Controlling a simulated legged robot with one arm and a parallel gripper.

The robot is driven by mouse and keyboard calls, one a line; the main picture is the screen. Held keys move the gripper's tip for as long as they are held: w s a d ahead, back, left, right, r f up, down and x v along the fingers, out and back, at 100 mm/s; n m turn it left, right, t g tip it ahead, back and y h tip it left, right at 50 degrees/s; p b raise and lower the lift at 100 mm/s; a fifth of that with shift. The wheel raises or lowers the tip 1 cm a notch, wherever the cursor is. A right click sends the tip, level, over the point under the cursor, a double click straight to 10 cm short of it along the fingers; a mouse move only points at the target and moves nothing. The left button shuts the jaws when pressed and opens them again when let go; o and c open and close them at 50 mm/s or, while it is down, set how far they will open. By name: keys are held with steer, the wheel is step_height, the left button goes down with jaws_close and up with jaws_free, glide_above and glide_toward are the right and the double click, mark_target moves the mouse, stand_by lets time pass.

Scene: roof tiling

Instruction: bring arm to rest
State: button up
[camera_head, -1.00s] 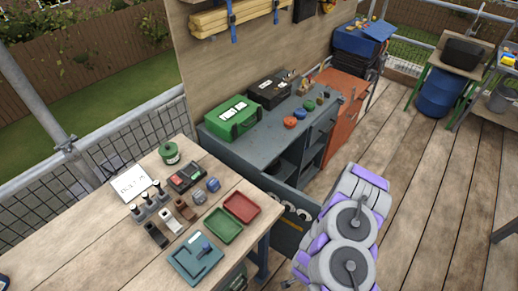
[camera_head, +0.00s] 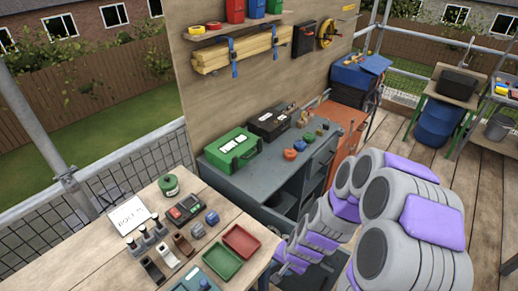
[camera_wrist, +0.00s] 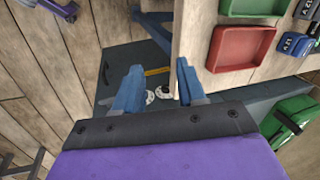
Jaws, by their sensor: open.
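My arm (camera_head: 410,225), grey with purple pads, is folded up large at the right of the head view. It hides part of the deck and of the cabinet's right end. In the wrist view my gripper (camera_wrist: 158,80) shows two blue fingers spread apart with nothing between them. The fingers point towards the side of the wooden table (camera_wrist: 188,35) and a dark open drawer or bin (camera_wrist: 118,62) with white round items inside. I cannot make out the fingers in the head view.
The wooden table holds a red tray (camera_head: 241,241), a green tray (camera_head: 222,260) and small tools. Beyond it stands a grey cabinet (camera_head: 262,178) with a green case (camera_head: 233,148). A blue barrel (camera_head: 437,122) stands at the back right. Wooden deck (camera_head: 485,190) lies clear at the right.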

steer(key=s+d+r+n+g, duration=0.15)
steer(key=s+r+n, duration=0.45)
steer(key=r, duration=1)
steer(key=s+d+r+g+h, duration=0.1)
steer(key=s+d+r, duration=0.1)
steer(key=s+r, duration=0.3)
steer(key=s+d+r+g+h, duration=0.1)
steer(key=s+d+r, duration=0.2)
steer(key=s, duration=0.9)
step_height(320, 180, up, 3)
steer(key=shift+s+d+f+h, duration=0.1)
steer(key=shift+s+d+h, duration=0.1)
steer(key=shift+h, duration=0.2)
